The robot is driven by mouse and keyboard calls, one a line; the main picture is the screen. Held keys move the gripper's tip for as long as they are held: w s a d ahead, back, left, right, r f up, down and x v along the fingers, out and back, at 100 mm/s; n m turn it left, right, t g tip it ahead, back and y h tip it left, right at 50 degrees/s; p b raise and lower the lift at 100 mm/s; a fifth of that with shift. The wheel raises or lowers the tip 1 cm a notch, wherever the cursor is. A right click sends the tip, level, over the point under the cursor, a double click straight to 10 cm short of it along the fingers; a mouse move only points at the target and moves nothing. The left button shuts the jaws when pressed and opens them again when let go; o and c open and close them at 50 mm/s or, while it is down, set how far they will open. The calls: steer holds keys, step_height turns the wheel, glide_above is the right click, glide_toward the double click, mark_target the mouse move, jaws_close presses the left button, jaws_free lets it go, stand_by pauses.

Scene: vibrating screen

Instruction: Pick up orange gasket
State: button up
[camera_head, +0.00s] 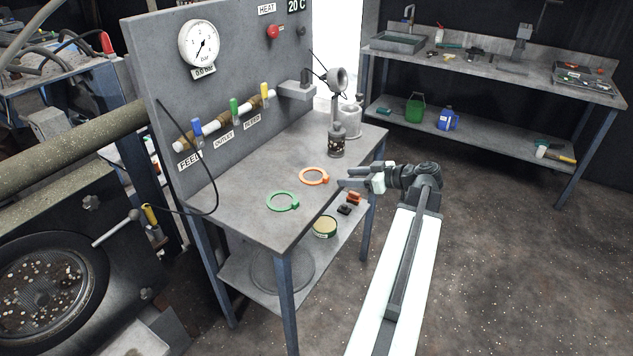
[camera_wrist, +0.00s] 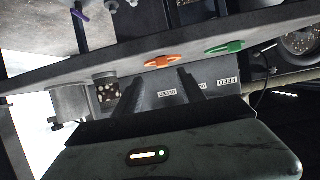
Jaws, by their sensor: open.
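The orange gasket (camera_head: 314,183) is a thin ring with a small tab, lying flat on the grey workbench (camera_head: 240,213) near its right edge. It also shows in the wrist view (camera_wrist: 160,62), seen nearly edge-on beyond my gripper's fingers. The green gasket (camera_head: 282,207) lies nearer the camera and to the left of the orange one. My gripper (camera_head: 343,176) is open and empty, just right of the orange gasket near the bench edge. Its fingers also show in the wrist view (camera_wrist: 160,85). They appear apart from the gasket.
A panel with a pressure gauge (camera_head: 199,44) and coloured valves rises behind the bench. A dark jar (camera_head: 337,143) stands at the bench's far end. A tin (camera_head: 324,227) is on the shelf below. A second bench (camera_head: 480,63) stands far right. Open floor lies between.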

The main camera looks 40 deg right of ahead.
mark_target(327, 177)
steer(key=b+x, duration=0.1)
steer(key=x, duration=0.4)
steer(key=b+x, duration=0.1)
steer(key=x, duration=0.2)
steer(key=shift+a+b, duration=0.3)
steer(key=shift+r, duration=0.15)
jaws_close()
